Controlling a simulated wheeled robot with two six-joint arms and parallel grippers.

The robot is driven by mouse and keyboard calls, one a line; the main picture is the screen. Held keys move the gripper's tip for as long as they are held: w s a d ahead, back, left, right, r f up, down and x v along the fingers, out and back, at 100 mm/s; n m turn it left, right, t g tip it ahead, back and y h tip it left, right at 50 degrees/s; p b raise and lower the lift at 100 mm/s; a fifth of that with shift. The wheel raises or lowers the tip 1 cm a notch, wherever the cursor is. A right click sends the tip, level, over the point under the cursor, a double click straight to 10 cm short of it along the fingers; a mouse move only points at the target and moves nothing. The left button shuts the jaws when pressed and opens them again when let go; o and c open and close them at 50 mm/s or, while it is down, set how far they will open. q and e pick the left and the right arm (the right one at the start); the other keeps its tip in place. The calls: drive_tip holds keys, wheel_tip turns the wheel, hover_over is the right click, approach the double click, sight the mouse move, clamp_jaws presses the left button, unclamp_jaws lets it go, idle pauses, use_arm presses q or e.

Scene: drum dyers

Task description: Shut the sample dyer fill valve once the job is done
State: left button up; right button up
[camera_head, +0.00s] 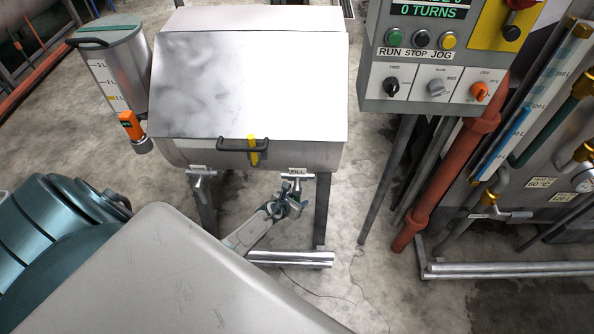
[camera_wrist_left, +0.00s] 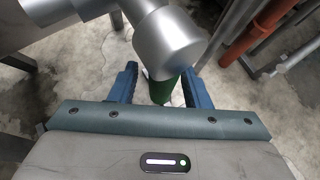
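The sample dyer (camera_head: 250,85) is a steel box with a closed sloping lid and a black handle. Its fill valve (camera_head: 296,178) sits under the front right, below a FILL label. My left gripper (camera_head: 288,208) is just below this valve. In the left wrist view the steel valve body (camera_wrist_left: 168,42) is large and close. A green handle (camera_wrist_left: 165,90) stands between the two blue fingers of my left gripper (camera_wrist_left: 160,88). The fingers are apart, with a gap visible on the handle's left; contact on the right is unclear. My right gripper is out of view.
A second valve (camera_head: 202,173) is under the dyer's front left. A measuring tank (camera_head: 113,65) with an orange device (camera_head: 131,125) stands at left. A control panel (camera_head: 445,60) and red pipe (camera_head: 445,165) are at right. Dyer legs (camera_head: 321,210) flank the gripper.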

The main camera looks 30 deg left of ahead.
use_arm(q)
drive_tip(key=p+v, duration=0.6)
drive_tip(key=v, duration=0.4)
drive_tip(key=shift+s+r, duration=0.25)
drive_tip(key=shift+s, duration=0.05)
